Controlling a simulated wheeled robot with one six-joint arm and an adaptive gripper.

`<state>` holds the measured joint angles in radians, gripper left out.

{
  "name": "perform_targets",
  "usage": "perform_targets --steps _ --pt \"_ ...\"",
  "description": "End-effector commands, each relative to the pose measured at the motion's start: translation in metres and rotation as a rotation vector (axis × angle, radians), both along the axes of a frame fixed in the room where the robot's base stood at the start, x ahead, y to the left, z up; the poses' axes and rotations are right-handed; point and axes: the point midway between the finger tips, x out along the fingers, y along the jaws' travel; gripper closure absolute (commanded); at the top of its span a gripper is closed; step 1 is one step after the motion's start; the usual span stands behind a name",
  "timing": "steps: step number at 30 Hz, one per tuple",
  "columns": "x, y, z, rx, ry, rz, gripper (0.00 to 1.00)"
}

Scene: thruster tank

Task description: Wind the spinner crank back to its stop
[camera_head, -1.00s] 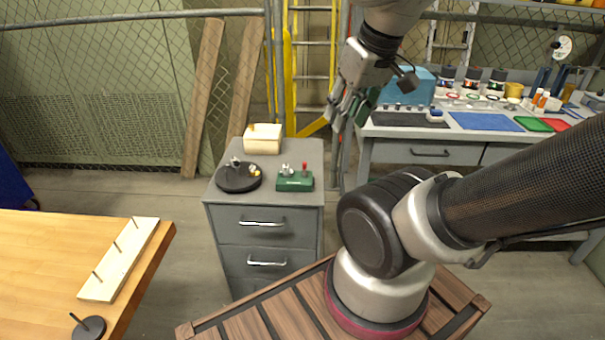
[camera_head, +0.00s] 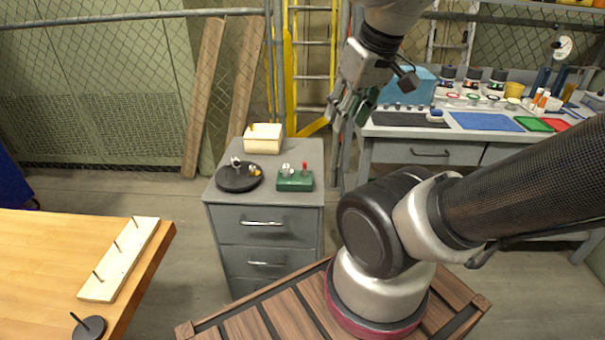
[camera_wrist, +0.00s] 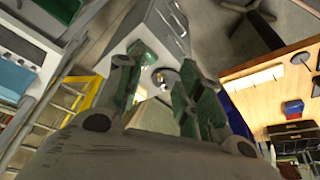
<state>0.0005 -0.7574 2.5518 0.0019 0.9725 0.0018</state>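A green block (camera_head: 295,181) with a silver fitting and a small red-topped lever (camera_head: 305,168) stands on top of the grey drawer cabinet (camera_head: 262,222). To its left is a round black base (camera_head: 238,182) with small silver and brass-coloured parts on it. I cannot tell for certain which of these carries the spinner crank. My gripper (camera_head: 343,108) hangs above and to the right of the cabinet, apart from everything on it. In the wrist view its green-padded fingers (camera_wrist: 163,88) are spread with nothing held. Part of the cabinet (camera_wrist: 158,28) shows beyond them.
A cream box (camera_head: 263,140) stands at the cabinet's back edge. A workbench (camera_head: 400,152) with mats and jars is at the right. A wooden table (camera_head: 50,250) with a pegged board (camera_head: 122,262) is at the left. A yellow ladder (camera_head: 292,75) stands behind.

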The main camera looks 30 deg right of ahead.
Motion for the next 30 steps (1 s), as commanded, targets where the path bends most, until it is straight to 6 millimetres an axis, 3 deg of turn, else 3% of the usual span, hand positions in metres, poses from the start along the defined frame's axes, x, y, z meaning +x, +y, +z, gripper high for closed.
perform_targets --steps 14,20,23,30 --pt "0.0 0.0 0.0 0.0 0.0 -0.002 0.64" --pt "0.008 -0.005 -0.024 0.001 0.125 -0.024 0.64" --pt "0.025 -0.01 -0.04 0.005 0.232 -0.043 0.64" --pt "0.097 -0.026 -0.088 -0.004 0.422 0.05 0.64"
